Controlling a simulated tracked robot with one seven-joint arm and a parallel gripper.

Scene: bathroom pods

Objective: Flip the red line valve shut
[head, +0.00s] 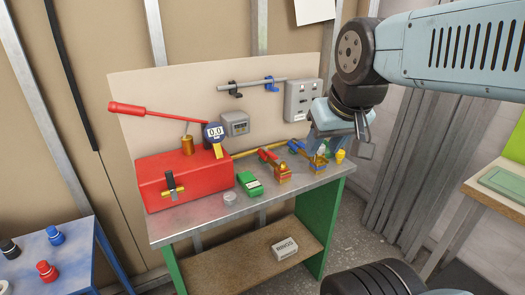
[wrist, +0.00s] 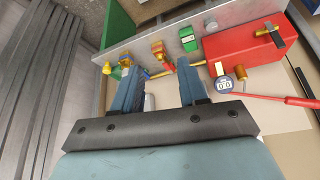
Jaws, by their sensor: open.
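The red line valve has a brass body (head: 283,173) and a red lever handle (head: 266,154) that points up and left, toward the backboard. It stands on the grey metal bench top. In the wrist view the red handle (wrist: 168,64) shows between my fingers, beyond their tips. A second brass valve with a blue handle (head: 296,147) stands just to its right, partly hidden by my gripper in the head view. My gripper (head: 340,138) is open and empty, above and right of the red valve. I see no contact with either valve.
A red pump box (head: 185,180) with a long red lever and a blue gauge (head: 213,132) stands at the bench's left. A green device (head: 249,184) lies left of the red valve. A yellow fitting (head: 340,156) is at the right.

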